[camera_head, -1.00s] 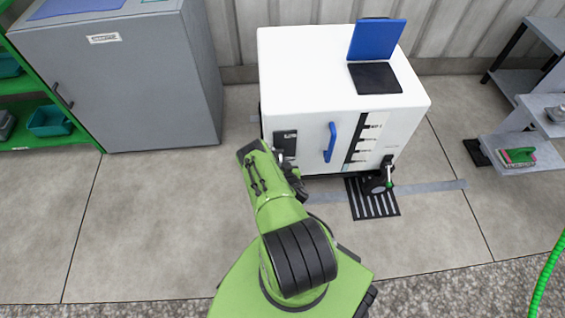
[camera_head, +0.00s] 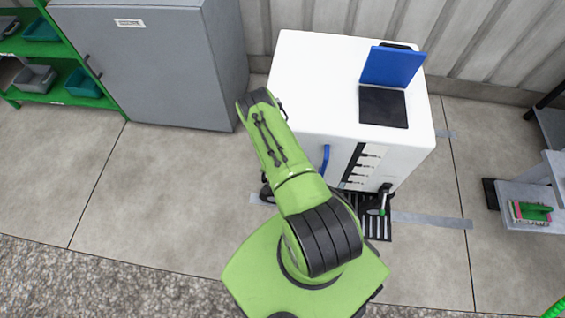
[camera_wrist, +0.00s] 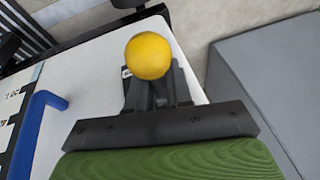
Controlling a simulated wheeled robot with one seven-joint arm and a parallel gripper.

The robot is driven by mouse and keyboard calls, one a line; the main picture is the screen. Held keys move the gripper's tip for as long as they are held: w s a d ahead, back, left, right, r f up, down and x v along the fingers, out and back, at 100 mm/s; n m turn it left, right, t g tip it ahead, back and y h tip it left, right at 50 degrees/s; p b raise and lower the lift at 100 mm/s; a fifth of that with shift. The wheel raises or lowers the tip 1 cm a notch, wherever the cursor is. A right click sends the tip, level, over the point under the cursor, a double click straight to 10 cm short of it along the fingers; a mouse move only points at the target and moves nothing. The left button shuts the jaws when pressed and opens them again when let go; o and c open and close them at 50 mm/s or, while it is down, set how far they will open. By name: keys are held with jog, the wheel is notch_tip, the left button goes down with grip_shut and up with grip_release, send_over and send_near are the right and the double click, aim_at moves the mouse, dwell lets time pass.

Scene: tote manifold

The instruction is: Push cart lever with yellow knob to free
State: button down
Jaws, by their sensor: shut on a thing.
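The white cart (camera_head: 315,80) stands upright ahead of me, with a blue handle (camera_head: 326,157) on its front; the handle also shows in the wrist view (camera_wrist: 35,125). In the wrist view, a round yellow knob (camera_wrist: 148,56) sits at the tips of my gripper (camera_wrist: 157,88). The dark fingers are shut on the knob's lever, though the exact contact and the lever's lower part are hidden. In the head view my green arm hides the gripper, the knob and the cart's left front corner. A second lever (camera_head: 383,205), with green on it, is at the cart's right front corner.
A grey cabinet (camera_head: 165,65) stands left of the cart, beside a green shelf (camera_head: 65,95) with bins. A grey rack (camera_head: 535,190) is at the right. A wall runs behind. A black slatted floor piece (camera_head: 378,228) lies under the right lever. Concrete floor is clear at left.

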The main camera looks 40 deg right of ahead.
jog(key=shift+w+d+r+g+y+b, duration=0.1)
jog(key=shift+r+g+y+b, duration=0.4)
jog(key=shift+g+y+b, duration=0.35)
jog(key=shift+y, duration=0.25)
jog(key=c, duration=1.1)
grip_release()
jog(key=shift+r, duration=0.1)
jog(key=p+v, duration=0.4)
jog(key=v, duration=1.1)
jog(key=shift+r+p, duration=0.35)
jog(key=shift+p, duration=0.05)
jog(key=shift+w, duration=0.15)
